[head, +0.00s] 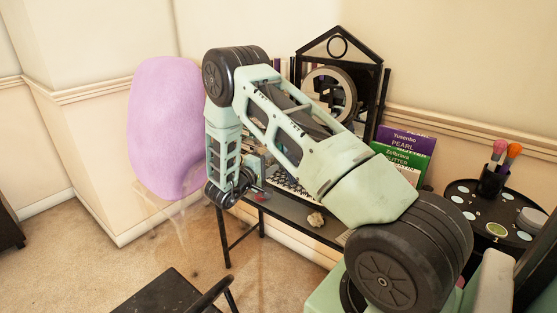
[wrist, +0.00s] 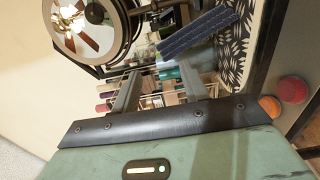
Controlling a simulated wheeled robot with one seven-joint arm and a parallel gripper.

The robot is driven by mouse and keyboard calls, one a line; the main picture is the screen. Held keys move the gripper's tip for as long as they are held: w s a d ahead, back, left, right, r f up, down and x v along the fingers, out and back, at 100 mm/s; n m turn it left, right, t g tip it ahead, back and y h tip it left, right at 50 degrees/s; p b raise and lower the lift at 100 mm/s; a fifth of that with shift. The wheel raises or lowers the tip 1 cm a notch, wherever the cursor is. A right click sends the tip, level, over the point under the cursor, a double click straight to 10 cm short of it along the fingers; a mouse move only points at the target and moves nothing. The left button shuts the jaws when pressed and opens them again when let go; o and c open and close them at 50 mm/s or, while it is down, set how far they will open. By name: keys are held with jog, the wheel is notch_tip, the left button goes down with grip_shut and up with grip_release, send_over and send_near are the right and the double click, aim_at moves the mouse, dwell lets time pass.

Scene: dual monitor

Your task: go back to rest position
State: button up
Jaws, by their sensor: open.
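My gripper (wrist: 160,83) shows in the wrist view with its two grey fingers apart. I see nothing held between them; small bottles and a wire rack appear behind. In the head view my arm reaches out from the lower right, bends at the upper left and comes down over the desk's left end.
A black tray (head: 480,225) with brushes stands right. A chair (head: 165,293) is in front.

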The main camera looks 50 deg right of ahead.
jog(key=a, duration=0.8)
jog(key=shift+s+b, duration=0.25)
jog(key=shift+b, duration=0.05)
